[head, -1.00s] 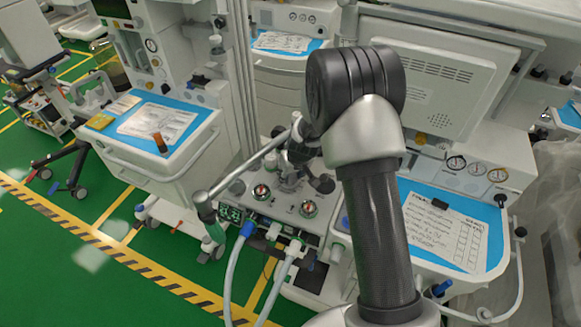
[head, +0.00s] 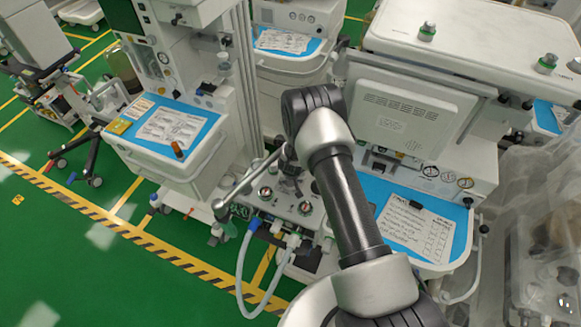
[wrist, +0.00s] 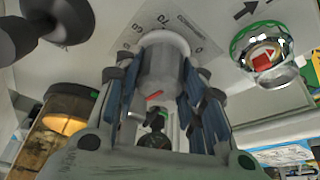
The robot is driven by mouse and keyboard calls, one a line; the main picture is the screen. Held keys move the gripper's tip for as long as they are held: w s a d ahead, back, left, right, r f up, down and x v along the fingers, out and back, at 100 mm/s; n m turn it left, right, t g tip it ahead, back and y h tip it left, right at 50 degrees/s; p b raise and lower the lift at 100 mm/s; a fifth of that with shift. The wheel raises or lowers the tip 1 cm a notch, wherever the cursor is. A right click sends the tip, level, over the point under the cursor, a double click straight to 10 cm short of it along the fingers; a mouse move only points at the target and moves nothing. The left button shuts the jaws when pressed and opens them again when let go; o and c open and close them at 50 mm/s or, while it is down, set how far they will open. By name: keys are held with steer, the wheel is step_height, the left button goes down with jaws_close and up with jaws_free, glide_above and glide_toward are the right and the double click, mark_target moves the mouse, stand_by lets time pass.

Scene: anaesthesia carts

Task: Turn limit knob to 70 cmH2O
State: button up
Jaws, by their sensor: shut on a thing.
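The limit knob (wrist: 160,62) is a pale grey cylinder with a red mark on its near side, seen in the wrist view. It stands on a white dial plate (wrist: 190,32) with printed numbers, seen upside down; 60 and 70 seem readable. My gripper (wrist: 164,78) is shut on the knob, with a blue-padded finger on each side. Which number the knob points to I cannot tell. In the head view my gripper (head: 289,182) is small and partly hidden by my arm, at the cart's valve block; the knob is not clear there.
A round gauge with a green rim and red marking (wrist: 262,55) is right of the knob in the wrist view. A dark cylinder (wrist: 68,18) is at upper left, and an amber canister (wrist: 62,122) below it. In the head view, pale hoses (head: 243,265) hang below the block.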

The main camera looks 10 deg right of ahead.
steer(key=shift+w+r+m+h+p, duration=0.3)
steer(key=shift+m+p, duration=0.5)
steer(key=shift+p, duration=0.9)
steer(key=shift+f+m+h+b, duration=0.15)
steer(key=shift+m+h+b, duration=0.25)
steer(key=shift+m, duration=0.7)
steer(key=shift+s+m, duration=0.1)
steer(key=shift+m, duration=0.3)
steer(key=o, duration=1.1)
steer(key=shift+s+f, duration=0.1)
steer(key=shift+s, duration=0.05)
steer(key=shift+c, duration=0.2)
